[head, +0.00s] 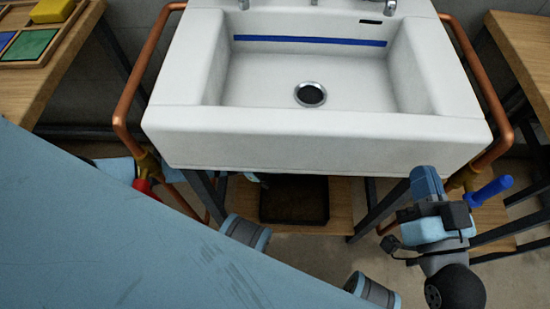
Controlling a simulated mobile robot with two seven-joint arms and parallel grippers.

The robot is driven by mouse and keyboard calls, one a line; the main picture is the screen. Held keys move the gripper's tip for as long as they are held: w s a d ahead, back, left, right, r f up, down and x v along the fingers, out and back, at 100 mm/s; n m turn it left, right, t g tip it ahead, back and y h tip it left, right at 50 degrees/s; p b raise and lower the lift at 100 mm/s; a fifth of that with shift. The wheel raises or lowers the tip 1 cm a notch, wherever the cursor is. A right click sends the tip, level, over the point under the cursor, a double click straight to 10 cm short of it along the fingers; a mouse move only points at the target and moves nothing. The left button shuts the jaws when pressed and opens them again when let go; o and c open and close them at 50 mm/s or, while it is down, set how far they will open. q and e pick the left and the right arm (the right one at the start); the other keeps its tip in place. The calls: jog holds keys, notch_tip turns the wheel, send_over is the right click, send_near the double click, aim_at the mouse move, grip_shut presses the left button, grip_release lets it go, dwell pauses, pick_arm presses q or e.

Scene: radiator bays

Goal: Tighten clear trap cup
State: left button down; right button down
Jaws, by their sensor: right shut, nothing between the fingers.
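The clear trap cup is not visible; the white sink (310,128) hides the space right under its bowl. My right gripper (426,188) is at the right, in front of the sink's lower right corner. It is shut and empty, beside the blue-handled valve. My left gripper cannot be made out. Light blue parts show low at the left under the sink, probably of my left arm, and a small teal piece (262,179) shows under the basin's front edge; I cannot tell what it is.
Copper pipes (127,105) run down both sides of the sink. A red handle (143,186) is at the left, a blue handle (490,190) at the right. A dark tray (295,200) sits on the wooden shelf below. Wooden benches (524,48) flank the sink.

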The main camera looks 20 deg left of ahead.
pick_arm(q)
jog(key=shift+s+f, duration=0.15)
jog(key=shift+f, duration=0.35)
jog(key=c, duration=0.9)
grip_release()
jog(key=shift+a, duration=0.1)
jog(key=shift+a, duration=0.2)
jog(key=v, duration=1.3)
jog(key=shift+a+p, duration=0.1)
jog(key=shift+p, duration=0.3)
jog(key=shift+c, duration=0.3)
